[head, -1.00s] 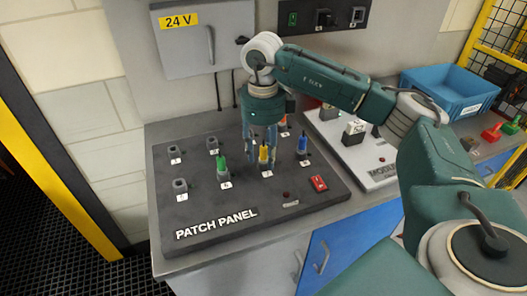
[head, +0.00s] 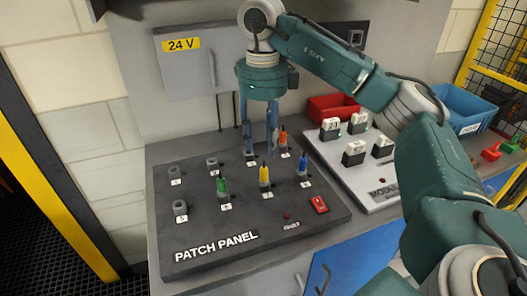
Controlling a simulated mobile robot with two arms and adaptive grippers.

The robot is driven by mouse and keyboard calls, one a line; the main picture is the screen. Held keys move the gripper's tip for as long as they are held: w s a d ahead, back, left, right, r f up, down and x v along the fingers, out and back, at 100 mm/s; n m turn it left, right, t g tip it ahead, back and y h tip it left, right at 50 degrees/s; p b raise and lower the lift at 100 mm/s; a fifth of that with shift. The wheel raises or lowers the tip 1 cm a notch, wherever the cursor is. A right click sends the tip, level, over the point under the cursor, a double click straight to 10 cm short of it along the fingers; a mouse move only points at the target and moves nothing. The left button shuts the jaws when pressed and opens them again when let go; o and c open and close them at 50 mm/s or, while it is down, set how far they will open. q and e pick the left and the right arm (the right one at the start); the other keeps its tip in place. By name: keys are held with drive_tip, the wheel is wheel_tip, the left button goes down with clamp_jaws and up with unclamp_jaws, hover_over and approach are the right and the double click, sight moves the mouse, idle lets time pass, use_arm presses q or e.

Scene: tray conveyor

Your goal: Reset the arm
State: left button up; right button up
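My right gripper (head: 258,138) hangs from the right arm above the back part of the dark patch panel (head: 190,240), fingers pointing down. The fingers are apart and nothing shows between them. Green (head: 222,187), yellow (head: 264,175), blue (head: 303,164) and orange (head: 283,138) plugs stand upright in sockets on the panel. Empty grey sockets, such as the front left one (head: 180,209), are on the left side. My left gripper is not in view.
A white module board (head: 370,191) with several light blocks is right of the panel, with a red bin (head: 333,107) behind. A blue bin (head: 465,108) stands farther right. A 24 V wall cabinet (head: 200,68) is behind the arm.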

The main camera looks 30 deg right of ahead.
drive_tip(key=shift+r, duration=0.3)
idle(0.4)
